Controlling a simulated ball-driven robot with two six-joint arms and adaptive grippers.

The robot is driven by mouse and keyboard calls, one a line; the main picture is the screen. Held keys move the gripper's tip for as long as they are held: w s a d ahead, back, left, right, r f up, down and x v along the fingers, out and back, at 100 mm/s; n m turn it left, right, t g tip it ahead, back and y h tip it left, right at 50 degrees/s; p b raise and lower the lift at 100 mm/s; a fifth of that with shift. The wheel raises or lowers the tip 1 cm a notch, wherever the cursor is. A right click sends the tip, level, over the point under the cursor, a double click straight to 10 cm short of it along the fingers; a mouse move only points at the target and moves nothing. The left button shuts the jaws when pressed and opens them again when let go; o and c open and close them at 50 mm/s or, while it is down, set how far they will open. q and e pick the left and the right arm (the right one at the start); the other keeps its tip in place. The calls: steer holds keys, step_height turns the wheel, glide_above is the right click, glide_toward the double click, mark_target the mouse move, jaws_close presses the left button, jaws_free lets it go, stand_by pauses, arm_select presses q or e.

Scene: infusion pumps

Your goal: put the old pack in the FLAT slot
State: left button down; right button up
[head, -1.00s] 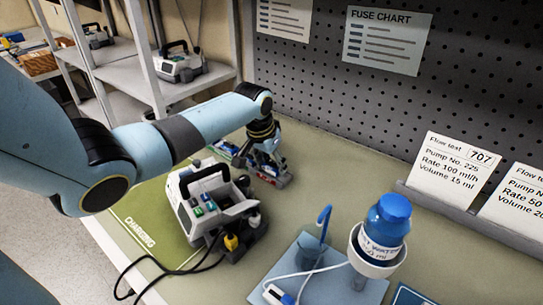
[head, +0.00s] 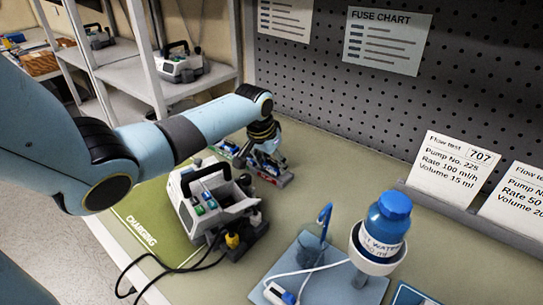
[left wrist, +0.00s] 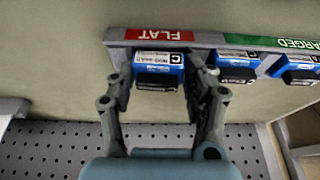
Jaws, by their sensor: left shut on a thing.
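The old pack (left wrist: 160,72), blue with a pale label and a dark front, sits in the rack's FLAT slot, below the red FLAT sign (left wrist: 160,35) in the left wrist view. My left gripper (left wrist: 162,84) is shut on it, one finger at each side. In the head view my left gripper (head: 266,150) is at the rack (head: 272,177) behind the pump; the pack is hard to make out there. How deep the pack sits cannot be told. My right gripper is not in view.
Two more blue packs, one (left wrist: 236,66) beside the held one and one (left wrist: 298,70) near the green CHARGED sign (left wrist: 298,42), sit in the rack. A pump (head: 207,204) stands on the green charging mat (head: 150,215). A bottle (head: 387,222) stands front right; bench beyond the rack is clear.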

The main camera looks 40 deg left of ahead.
mark_target(272, 161)
arm_select(q)
steer(key=shift+s+d+f, duration=0.2)
steer(key=shift+s+f, duration=0.1)
steer(key=shift+f, duration=0.15)
steer(key=shift+s+d+f, duration=0.2)
steer(key=shift+s+f, duration=0.05)
steer(key=shift+f, duration=0.2)
steer(key=c, duration=0.9)
jaws_free()
steer(key=shift+c, duration=0.2)
steer(key=o, duration=0.6)
steer(key=shift+w+f+g, duration=0.15)
steer(key=shift+w+g, duration=0.15)
steer(key=shift+w, duration=0.1)
steer(key=o, duration=0.3)
steer(key=shift+s, duration=0.1)
steer(key=shift+o, duration=0.2)
steer(key=shift+a+r+p, duration=0.35)
steer(key=shift+r+p, duration=0.55)
steer(key=shift+p, duration=0.05)
steer(key=r+p, duration=0.5)
steer(key=r, duration=0.1)
steer(key=shift+w+p, duration=0.25)
steer(key=shift+p, duration=0.15)
steer(key=shift+f, duration=0.1)
